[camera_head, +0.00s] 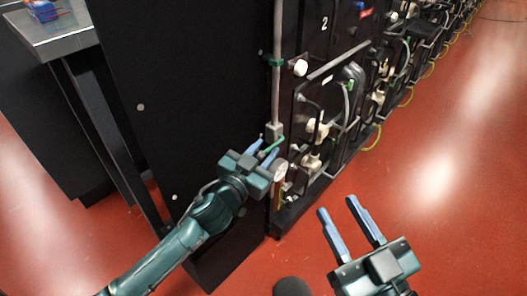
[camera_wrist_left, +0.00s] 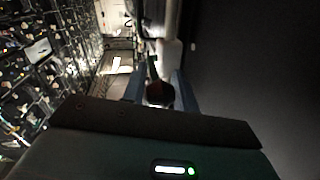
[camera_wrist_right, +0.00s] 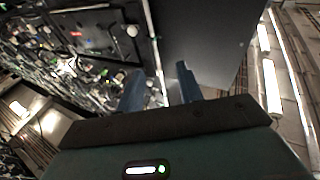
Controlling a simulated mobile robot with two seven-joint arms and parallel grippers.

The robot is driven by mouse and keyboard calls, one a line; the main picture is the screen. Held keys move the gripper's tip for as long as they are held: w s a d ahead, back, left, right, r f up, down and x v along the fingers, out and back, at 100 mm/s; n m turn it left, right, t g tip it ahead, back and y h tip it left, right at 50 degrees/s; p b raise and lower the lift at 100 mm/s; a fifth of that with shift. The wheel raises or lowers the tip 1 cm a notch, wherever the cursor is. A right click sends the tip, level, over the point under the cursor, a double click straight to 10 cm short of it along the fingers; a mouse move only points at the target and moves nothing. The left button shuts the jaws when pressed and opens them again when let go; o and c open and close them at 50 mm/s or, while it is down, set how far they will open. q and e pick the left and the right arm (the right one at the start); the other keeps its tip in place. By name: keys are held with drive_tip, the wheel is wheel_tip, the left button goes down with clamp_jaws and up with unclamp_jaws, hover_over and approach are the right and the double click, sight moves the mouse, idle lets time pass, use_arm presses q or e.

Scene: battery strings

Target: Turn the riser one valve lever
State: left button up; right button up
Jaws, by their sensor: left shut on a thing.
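The riser one valve lever (camera_head: 272,146) is a short green handle low on the grey vertical riser pipe (camera_head: 277,90). A grey valve body (camera_head: 274,131) sits on the pipe just above it. My left gripper (camera_head: 264,149) is at the lever, its two blue fingers on either side, shut on it. My right gripper (camera_head: 337,206) is open and empty, over the red floor, right of the riser. Its fingers show apart in the right wrist view (camera_wrist_right: 158,88).
A round gauge (camera_head: 280,170) is on the pipe just right of my left gripper. A tall black cabinet panel (camera_head: 190,90) stands left of the riser. Battery racks (camera_head: 325,110) with cables run back to the right. A table (camera_head: 55,35) is at upper left. The red floor (camera_head: 440,170) is clear.

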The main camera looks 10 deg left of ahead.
use_arm(q)
clamp_jaws()
